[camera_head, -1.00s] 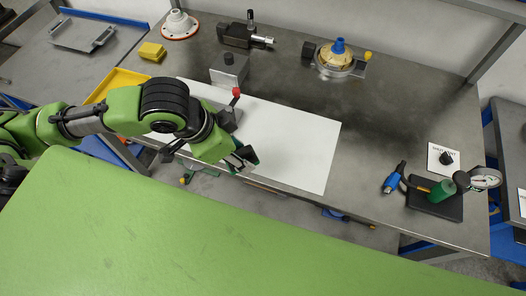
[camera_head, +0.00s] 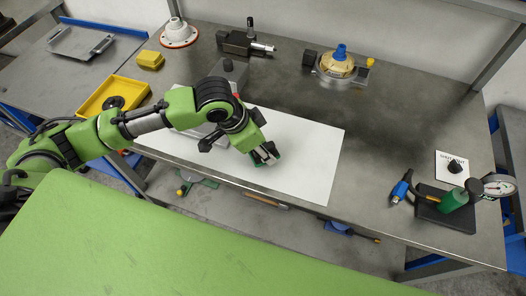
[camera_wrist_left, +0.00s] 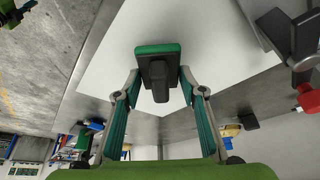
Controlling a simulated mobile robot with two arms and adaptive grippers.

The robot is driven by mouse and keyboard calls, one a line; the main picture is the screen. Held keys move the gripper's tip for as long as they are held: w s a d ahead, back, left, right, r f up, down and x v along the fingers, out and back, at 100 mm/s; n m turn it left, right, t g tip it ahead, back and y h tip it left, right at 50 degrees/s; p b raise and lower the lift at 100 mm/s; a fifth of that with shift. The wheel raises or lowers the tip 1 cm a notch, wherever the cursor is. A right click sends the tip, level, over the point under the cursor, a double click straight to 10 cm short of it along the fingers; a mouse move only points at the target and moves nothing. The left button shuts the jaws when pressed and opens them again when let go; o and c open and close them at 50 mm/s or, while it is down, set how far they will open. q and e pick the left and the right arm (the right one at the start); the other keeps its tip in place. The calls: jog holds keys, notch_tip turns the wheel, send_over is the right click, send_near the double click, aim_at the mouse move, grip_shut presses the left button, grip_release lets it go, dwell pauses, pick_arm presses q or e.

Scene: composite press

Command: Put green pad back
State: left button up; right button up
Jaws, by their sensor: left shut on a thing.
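The green pad (camera_wrist_left: 158,48) with its black handle block (camera_wrist_left: 158,70) sits between the fingers of my left gripper (camera_wrist_left: 158,80) in the left wrist view. The fingers close on the block from both sides. In the head view my left gripper (camera_head: 265,156) is over the white sheet (camera_head: 310,165), near its front edge; the pad is mostly hidden there. I cannot tell whether the pad touches the sheet. My right gripper is not in view.
A yellow tray (camera_head: 91,110) holding a black disc is at the left. A gauge stand (camera_head: 443,212) and a blue-handled tool (camera_head: 400,188) are at the right. The table's middle right is clear.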

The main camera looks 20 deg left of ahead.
pick_arm(q)
jog(key=shift+s+f, duration=0.1)
jog(key=shift+f, duration=1.05)
jog(key=o, duration=1.2)
jog(key=shift+f, duration=0.1)
jog(key=shift+a+r, duration=0.15)
jog(key=shift+r, duration=0.35)
jog(key=v, duration=1.1)
jog(key=shift+s+r, duration=0.1)
jog(key=shift+r, duration=0.05)
